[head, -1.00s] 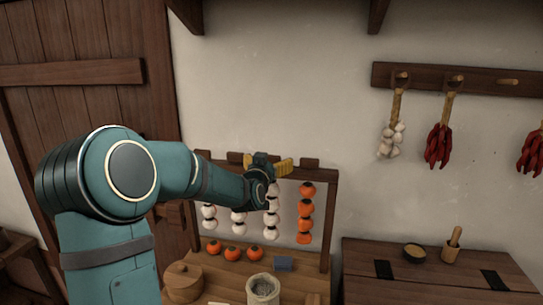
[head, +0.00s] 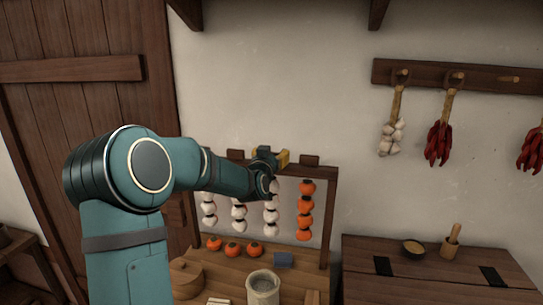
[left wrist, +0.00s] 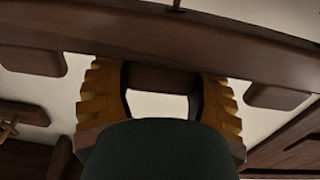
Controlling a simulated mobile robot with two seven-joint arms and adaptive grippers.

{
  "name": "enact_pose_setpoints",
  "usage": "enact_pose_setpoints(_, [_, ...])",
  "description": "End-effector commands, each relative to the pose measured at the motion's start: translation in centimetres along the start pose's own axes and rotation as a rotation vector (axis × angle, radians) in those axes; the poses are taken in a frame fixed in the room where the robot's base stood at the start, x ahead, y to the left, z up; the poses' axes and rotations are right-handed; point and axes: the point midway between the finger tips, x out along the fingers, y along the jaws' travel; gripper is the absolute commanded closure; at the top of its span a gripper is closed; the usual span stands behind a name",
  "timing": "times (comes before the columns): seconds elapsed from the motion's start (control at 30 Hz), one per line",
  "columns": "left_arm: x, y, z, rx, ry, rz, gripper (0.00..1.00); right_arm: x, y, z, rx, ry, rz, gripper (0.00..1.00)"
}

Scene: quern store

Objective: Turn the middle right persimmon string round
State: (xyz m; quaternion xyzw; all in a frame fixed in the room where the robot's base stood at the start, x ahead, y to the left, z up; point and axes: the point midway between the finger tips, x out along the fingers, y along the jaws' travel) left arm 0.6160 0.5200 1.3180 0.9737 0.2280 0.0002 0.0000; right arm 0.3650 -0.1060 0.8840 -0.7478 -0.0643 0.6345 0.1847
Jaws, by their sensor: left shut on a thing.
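The drying rack (head: 333,220) holds a row of hanging strings. The middle right persimmon string (head: 270,216) shows white pieces below my gripper; its top is partly hidden by my arm. My left gripper (head: 270,157) is at the rack's top rail above this string. In the left wrist view its yellow ribbed fingers (left wrist: 160,98) stand on both sides of a dark wooden block (left wrist: 162,78), and they are shut on it. The two strings left of it (head: 239,213) show white. The rightmost string (head: 306,210) shows orange. My right gripper is not in view.
Other wooden blocks sit along the rail, one at right (head: 309,160). A dark chest (head: 440,275) is at right. Garlic (head: 391,137) and chillies (head: 438,143) hang on the wall.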

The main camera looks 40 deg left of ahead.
Motion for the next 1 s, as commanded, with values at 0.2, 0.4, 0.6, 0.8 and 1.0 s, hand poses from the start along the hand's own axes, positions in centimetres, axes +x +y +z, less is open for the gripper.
enact_pose_setpoints(0.2, [0.0, 0.2, 0.2, -0.001, -0.001, -0.038, 0.75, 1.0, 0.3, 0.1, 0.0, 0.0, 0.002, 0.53])
enact_pose_setpoints(0.4, [0.0, 0.1, 0.2, 0.0, -0.003, -0.059, 0.75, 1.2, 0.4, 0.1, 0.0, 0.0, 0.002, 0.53])
enact_pose_setpoints(0.6, [0.0, 0.0, 0.2, 0.0, -0.004, -0.058, 0.33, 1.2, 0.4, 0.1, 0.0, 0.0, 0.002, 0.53])
enact_pose_setpoints(0.8, [0.0, 0.0, 0.1, 0.0, -0.003, -0.059, 0.06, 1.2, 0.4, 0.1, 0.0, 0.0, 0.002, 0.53])
enact_pose_setpoints(1.0, [-0.1, 0.0, 0.1, 0.0, -0.002, -0.059, 0.06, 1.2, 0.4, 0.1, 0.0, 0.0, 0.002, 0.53])
